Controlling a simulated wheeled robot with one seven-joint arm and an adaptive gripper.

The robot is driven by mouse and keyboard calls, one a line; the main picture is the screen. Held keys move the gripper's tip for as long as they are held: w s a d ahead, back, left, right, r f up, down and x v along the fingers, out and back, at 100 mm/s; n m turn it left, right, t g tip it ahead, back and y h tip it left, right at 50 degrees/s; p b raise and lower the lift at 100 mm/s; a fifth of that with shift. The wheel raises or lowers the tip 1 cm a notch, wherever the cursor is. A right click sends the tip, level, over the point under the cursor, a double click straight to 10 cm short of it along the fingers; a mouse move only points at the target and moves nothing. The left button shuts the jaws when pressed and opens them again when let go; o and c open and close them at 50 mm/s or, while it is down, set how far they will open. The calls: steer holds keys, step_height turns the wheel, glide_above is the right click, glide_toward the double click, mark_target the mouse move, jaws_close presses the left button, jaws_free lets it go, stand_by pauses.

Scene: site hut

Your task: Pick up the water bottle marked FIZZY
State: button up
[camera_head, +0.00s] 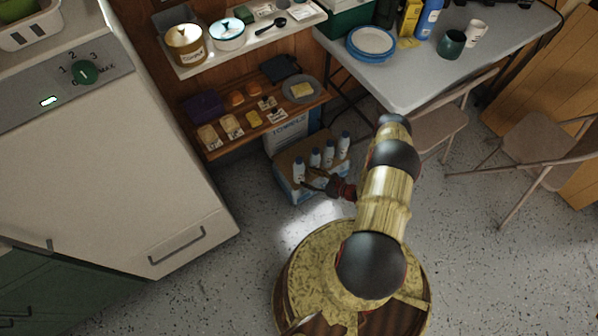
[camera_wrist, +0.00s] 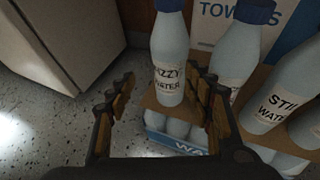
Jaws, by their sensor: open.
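The water bottle marked FIZZY (camera_wrist: 169,62) stands upright in the wrist view, pale with a dark blue cap. It stands at the left end of a row of bottles on a cardboard-topped water pack (camera_wrist: 160,122). In the head view the leftmost bottle (camera_head: 299,169) stands on the pack (camera_head: 297,192) on the floor. My gripper (camera_wrist: 168,88) is open, with a finger on each side of the FIZZY bottle in the picture. I cannot tell whether the bottle is fully between the fingers. In the head view my gripper (camera_head: 314,179) is close to the bottles.
A bottle marked STILL (camera_wrist: 270,100) and another bottle (camera_wrist: 236,55) stand to the right, close to my right finger. A TOWELS box (camera_head: 290,131) is behind. A shelf (camera_head: 265,127) with food hangs above. A white cabinet (camera_wrist: 68,32) is left; floor (camera_wrist: 45,128) there is clear.

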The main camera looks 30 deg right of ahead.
mark_target(301, 172)
steer(key=shift+w+d+f+h, duration=0.15)
steer(key=shift+w+d+h, duration=0.15)
steer(key=shift+d, duration=0.1)
steer(key=shift+t, duration=0.3)
steer(key=b+x, duration=0.1)
steer(key=x, duration=0.2)
steer(key=b+x, duration=0.2)
steer(key=x, duration=0.1)
steer(key=shift+w+f, duration=0.25)
steer(key=shift+f, duration=0.1)
steer(key=shift+w+a+f+b, duration=0.1)
steer(key=shift+w+a+b, duration=0.15)
steer(key=shift+w, duration=0.25)
steer(key=shift+c, duration=1)
steer(key=c, duration=1.1)
steer(key=shift+r, duration=0.2)
jaws_close()
